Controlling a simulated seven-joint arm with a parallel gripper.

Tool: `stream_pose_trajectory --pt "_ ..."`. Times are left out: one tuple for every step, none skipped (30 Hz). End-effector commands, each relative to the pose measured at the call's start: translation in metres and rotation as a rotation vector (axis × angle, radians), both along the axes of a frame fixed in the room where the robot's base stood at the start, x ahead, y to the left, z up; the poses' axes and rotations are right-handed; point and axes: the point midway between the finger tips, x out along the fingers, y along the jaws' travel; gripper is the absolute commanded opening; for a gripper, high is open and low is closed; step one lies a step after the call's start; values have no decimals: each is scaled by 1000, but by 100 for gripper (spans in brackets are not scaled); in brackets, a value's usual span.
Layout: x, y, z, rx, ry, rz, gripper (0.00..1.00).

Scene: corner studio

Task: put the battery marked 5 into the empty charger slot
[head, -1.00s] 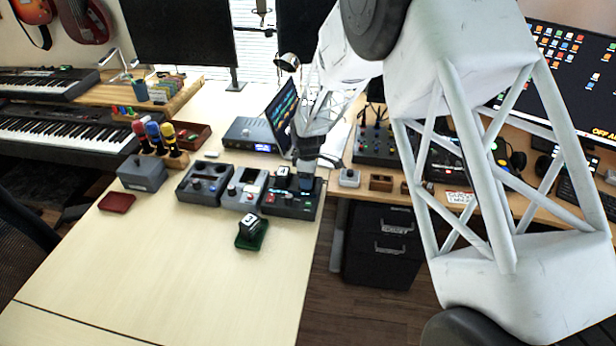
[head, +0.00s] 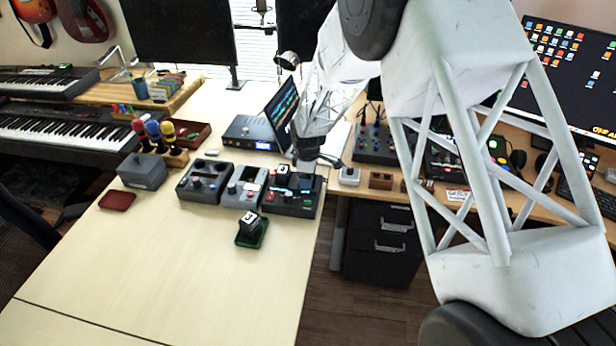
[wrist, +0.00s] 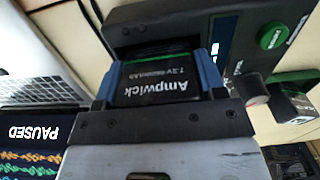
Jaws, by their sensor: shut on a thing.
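My gripper (wrist: 160,82) is shut on a black battery (wrist: 165,88) with a white "Ampwick" label, between blue-lined fingers. Its number does not show. The battery lies against or in the black charger (wrist: 150,28), which has a green button; how far it is in cannot be told. In the head view the charger (head: 281,207) stands at the table's right edge, with my gripper (head: 305,176) over its back right part. A battery marked 3 (head: 283,170) stands in its left part. Another dark block, apparently marked 3 (head: 248,218), sits on a green tray (head: 253,239).
Two grey devices (head: 204,184) (head: 243,191) stand left of the charger, beside a grey box (head: 142,171) and a red tray (head: 117,201). A laptop (head: 281,112) and a blue-screened unit (head: 250,132) are behind. The front of the table is clear.

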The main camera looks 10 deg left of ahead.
Motion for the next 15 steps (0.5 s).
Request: stream_pose_trajectory --pt "-1 0 -7 -1 2 0 26" --pt "-1 0 -7 -1 3 0 26" --pt "-1 0 -9 -1 3 0 26" --pt "-1 0 -9 -1 3 0 26" --pt "-1 0 -10 -1 3 0 67" --pt "-1 0 -10 -2 4 0 73" --pt "-2 0 -11 -2 5 0 74" --pt "-2 -1 -11 -2 6 0 74" --pt "-3 -1 -12 -3 7 0 74" --pt "-3 -1 -13 -3 8 0 74" --pt "-4 -1 -13 -3 9 0 74" --pt "-4 -1 -14 -4 10 0 74" --pt "-4 -1 -14 -4 11 0 74" --pt "-5 -1 -15 -5 11 0 74" --pt "-5 -1 -15 -5 12 0 74"
